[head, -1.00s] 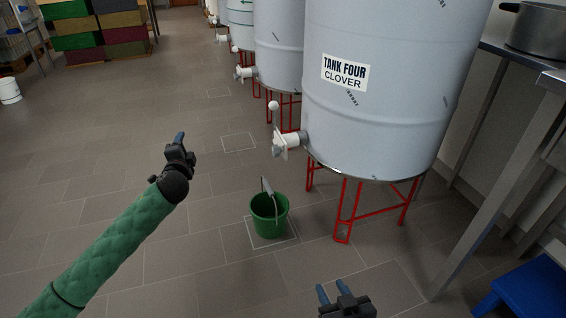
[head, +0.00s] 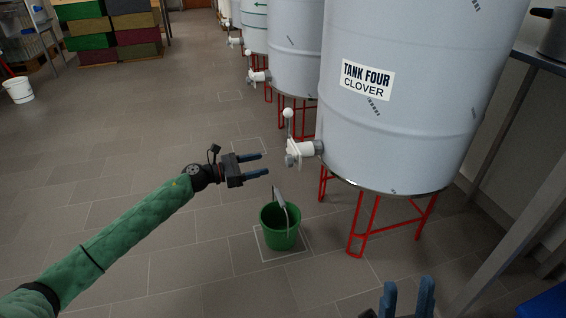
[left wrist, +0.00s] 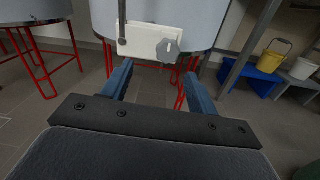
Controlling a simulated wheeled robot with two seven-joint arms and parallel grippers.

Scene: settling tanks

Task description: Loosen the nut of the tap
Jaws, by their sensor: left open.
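The tap (head: 303,148) sticks out from the lower left side of the tank labelled Tank Four (head: 420,130). It has a white body and an upright lever with a pale ball (head: 288,112). In the left wrist view a grey hexagonal nut (left wrist: 168,50) sits on the right part of the tap's white plate (left wrist: 146,42). My left gripper (head: 264,165) is open and empty, pointing at the tap from the left, with a gap between. Its fingers (left wrist: 159,72) show below the nut in the wrist view. My right gripper (head: 408,290) is open and empty at the bottom edge.
A green bucket (head: 280,230) with its handle raised stands on the floor below the tap. Red stands (head: 372,222) carry the tanks. A metal table (head: 503,130) stands at right.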

